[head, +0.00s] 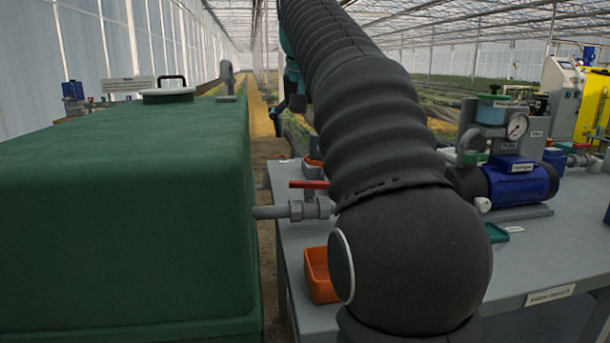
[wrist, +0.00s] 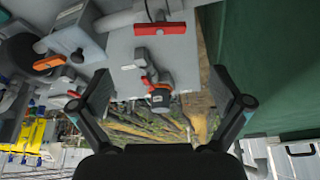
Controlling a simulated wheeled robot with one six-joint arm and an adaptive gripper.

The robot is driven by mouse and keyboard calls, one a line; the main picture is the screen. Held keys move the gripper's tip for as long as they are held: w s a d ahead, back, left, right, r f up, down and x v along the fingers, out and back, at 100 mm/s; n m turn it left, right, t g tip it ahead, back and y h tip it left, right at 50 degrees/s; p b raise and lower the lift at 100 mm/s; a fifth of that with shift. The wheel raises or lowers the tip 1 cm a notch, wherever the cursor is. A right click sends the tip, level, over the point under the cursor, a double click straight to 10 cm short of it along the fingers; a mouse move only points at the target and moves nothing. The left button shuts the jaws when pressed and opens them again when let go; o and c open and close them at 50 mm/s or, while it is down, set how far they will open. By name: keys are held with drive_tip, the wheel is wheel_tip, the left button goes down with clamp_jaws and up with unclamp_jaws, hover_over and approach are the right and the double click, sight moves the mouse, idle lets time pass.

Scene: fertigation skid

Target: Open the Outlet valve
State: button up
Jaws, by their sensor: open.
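A valve with a red lever handle (head: 309,184) sits on the grey pipe (head: 270,212) between the green tank and the grey bench. The lever lies roughly along the pipe. In the wrist view, which is upside down, the red handle (wrist: 160,29) shows at the top. No readable label names this valve as the Outlet. My gripper (wrist: 163,73) is open and empty, its two fingers wide apart. The red handle is above the fingertips in the wrist picture, not between them. In the head view my arm hides part of the bench and the pipe beyond the valve.
The green tank (head: 120,220) fills the left. The grey bench (head: 540,245) holds an orange bin (head: 318,275), a blue pump (head: 520,182) and a pressure gauge (head: 517,126). A grey fitting with an orange part (wrist: 149,80) shows between the fingers. A narrow aisle separates tank and bench.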

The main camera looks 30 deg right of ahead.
sight(309, 182)
drive_tip(key=b+x, duration=0.2)
drive_tip(key=x, duration=1)
drive_tip(key=shift+s+f, duration=0.1)
